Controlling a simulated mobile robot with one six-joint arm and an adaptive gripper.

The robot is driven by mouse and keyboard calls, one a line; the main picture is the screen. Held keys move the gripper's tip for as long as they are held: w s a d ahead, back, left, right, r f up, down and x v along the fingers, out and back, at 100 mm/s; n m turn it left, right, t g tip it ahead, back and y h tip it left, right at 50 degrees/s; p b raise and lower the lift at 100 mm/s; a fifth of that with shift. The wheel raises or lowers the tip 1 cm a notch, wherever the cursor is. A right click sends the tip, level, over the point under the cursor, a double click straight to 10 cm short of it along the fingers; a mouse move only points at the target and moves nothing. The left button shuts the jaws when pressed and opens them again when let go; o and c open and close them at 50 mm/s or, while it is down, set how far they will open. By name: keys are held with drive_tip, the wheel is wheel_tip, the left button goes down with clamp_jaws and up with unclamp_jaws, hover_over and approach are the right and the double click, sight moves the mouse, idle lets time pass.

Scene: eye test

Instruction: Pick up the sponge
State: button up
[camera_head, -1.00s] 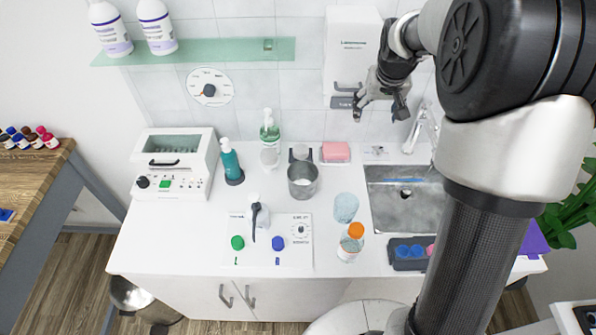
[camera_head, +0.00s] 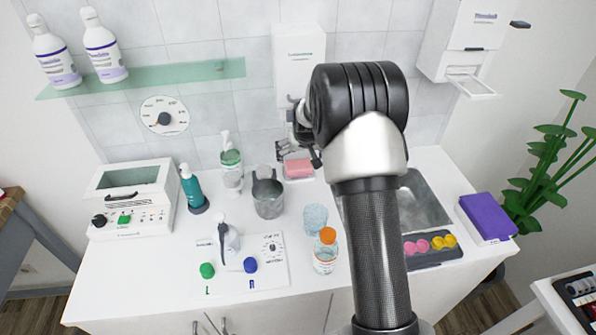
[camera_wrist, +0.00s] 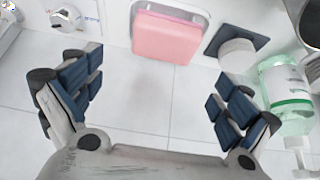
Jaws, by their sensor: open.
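The pink sponge (camera_head: 298,168) lies on a white holder at the back of the counter, near the wall. It shows whole at the top middle of the wrist view (camera_wrist: 166,38). My gripper (camera_head: 302,137) is just above and behind the sponge in the head view, partly hidden by my arm. In the wrist view my gripper (camera_wrist: 158,86) is open, with its fingers wide apart and nothing between them. The sponge is beyond the fingertips, apart from them.
A white dispenser (camera_head: 300,55) hangs on the wall above. The sink (camera_head: 425,205) is to the right, partly behind my arm. An orange-capped jar (camera_head: 325,258) stands in front.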

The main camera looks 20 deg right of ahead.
sight(298, 165)
drive_tip(key=f, duration=0.2)
drive_tip(key=w+f+b, duration=0.1)
drive_tip(key=f, duration=0.1)
drive_tip(key=f+b, duration=0.1)
drive_tip(key=f, duration=0.1)
drive_tip(key=shift+w, duration=0.35)
drive_tip(key=shift+w+d+f, duration=0.1)
drive_tip(key=c, duration=0.9)
drive_tip(key=shift+r, duration=0.2)
